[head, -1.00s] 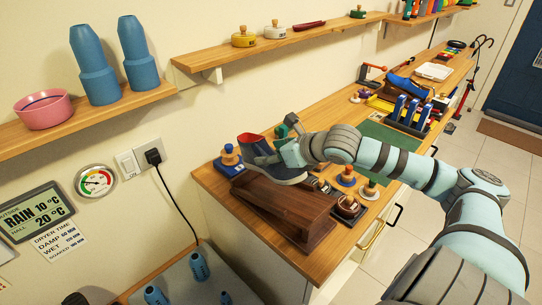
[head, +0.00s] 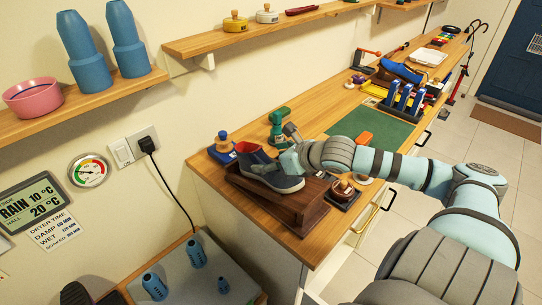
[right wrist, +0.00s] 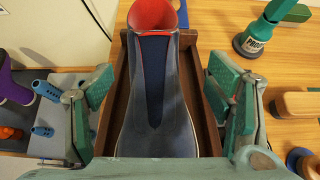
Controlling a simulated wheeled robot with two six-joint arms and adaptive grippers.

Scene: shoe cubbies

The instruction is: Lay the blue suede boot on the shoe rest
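The dark blue boot (head: 272,175) with a red-lined opening lies on the brown wooden shoe rest (head: 312,207), opening toward the wall. In the right wrist view the boot (right wrist: 158,100) lies lengthwise between the rest's two side rails (right wrist: 112,95). My right gripper (head: 291,160) is at the boot. In the right wrist view my right gripper (right wrist: 162,92) has its green-padded fingers apart, one on each side of the boot, with gaps between pads and boot. My left gripper is not in view.
A round-topped brush (head: 343,190) sits on a dark block right of the rest. A green mat (head: 372,128) lies farther along the counter.

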